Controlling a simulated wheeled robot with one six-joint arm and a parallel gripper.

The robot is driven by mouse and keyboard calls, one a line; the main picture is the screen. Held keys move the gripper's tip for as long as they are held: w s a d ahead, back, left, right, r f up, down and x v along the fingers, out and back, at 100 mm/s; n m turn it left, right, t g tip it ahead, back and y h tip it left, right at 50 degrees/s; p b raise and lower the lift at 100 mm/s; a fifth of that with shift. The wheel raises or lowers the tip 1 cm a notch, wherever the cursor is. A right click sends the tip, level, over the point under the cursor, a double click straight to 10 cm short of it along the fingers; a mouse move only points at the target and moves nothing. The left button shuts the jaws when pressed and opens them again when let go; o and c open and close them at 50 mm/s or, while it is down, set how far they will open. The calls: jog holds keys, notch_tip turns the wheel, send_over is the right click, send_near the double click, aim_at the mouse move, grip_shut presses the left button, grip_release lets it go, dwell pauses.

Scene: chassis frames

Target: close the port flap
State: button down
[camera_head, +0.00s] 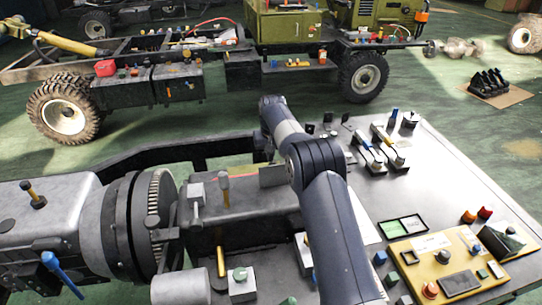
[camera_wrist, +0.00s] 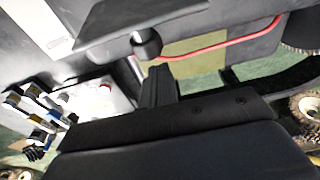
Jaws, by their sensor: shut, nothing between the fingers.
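My gripper (camera_wrist: 158,72) shows in the wrist view as dark fingers, shut and empty. Its tips are close to a short dark cylindrical knob (camera_wrist: 146,44). A flat dark plate (camera_wrist: 130,22), which looks like the port flap, lies just above the knob at the top of the wrist view. In the head view a small dark grey plate (camera_head: 272,176) stands just left of my arm and may be the same flap. I cannot tell how far open it is, or whether my gripper touches it. My arm hides part of this area, and the fingertips cannot be made out in the head view.
A red cable (camera_wrist: 228,44) runs right of the fingers. A large grey geared housing (camera_head: 150,220) fills the lower left. The grey bench (camera_head: 440,160) at right bears several levers and a yellow control panel (camera_head: 458,262). A truck chassis (camera_head: 180,80) stands behind on green floor.

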jog(key=shift+s+d, duration=0.1)
jog(key=shift+s, duration=0.45)
jog(key=shift+b, duration=0.4)
